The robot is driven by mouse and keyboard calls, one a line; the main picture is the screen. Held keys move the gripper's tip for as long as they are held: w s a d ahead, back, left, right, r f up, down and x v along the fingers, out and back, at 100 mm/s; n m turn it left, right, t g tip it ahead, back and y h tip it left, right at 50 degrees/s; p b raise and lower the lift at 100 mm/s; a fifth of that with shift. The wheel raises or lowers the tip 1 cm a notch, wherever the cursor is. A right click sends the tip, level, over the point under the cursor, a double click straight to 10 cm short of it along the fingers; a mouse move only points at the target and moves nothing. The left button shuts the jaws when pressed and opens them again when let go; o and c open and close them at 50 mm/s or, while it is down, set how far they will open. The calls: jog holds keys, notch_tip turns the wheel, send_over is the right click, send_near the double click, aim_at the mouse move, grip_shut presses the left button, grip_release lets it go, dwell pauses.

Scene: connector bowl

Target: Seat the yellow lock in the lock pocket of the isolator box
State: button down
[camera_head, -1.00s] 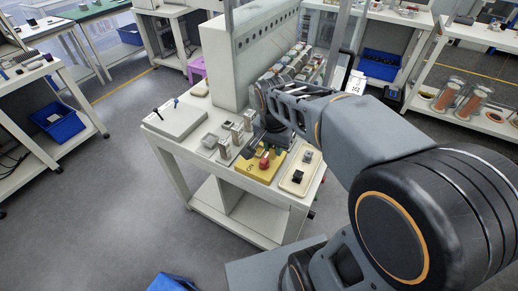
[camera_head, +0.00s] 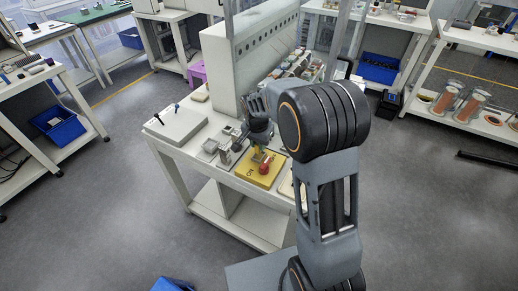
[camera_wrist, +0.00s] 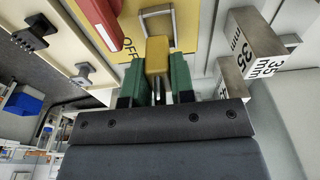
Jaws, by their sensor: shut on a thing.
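The yellow isolator box (camera_head: 254,174) lies on the white bench, with a red handle (camera_head: 264,169) on top. In the wrist view the yellow box (camera_wrist: 192,40) shows "OFF" lettering, part of the red handle (camera_wrist: 97,18) and a metal frame (camera_wrist: 146,13), which may be the lock pocket. My gripper (camera_wrist: 155,82) has green fingers shut on the yellow lock (camera_wrist: 157,55). The lock points toward the metal frame and overlaps its near side in view; I cannot tell whether they touch. In the head view my gripper (camera_head: 258,143) is over the box's back edge.
Metal blocks marked "35 mm" (camera_wrist: 257,45) stand close to the right of my gripper in the wrist view. A grey flat box (camera_head: 176,125) sits at the bench's left end. A tall white cabinet (camera_head: 232,65) stands behind.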

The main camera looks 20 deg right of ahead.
aim_at(257, 145)
jog(key=shift+w+f, duration=0.2)
jog(key=shift+f, duration=1.45)
jog(key=shift+f, duration=0.1)
jog(key=shift+f, duration=0.15)
jog(key=c, duration=1)
grip_release()
jog(key=shift+o, duration=0.2)
jog(key=r, duration=0.7)
jog(key=s+a+r, duration=0.1)
jog(key=r, duration=0.3)
jog(key=shift+r, duration=0.3)
jog(key=shift+s+r, duration=0.15)
jog(key=shift+r, duration=0.15)
jog(key=s+r+n+t+y, duration=0.1)
jog(key=s+n, duration=0.8)
jog(key=s, duration=1)
jog(key=shift+s+d+r+t, duration=0.2)
jog(key=shift+s+d+t, duration=0.15)
jog(key=shift+t, duration=0.35)
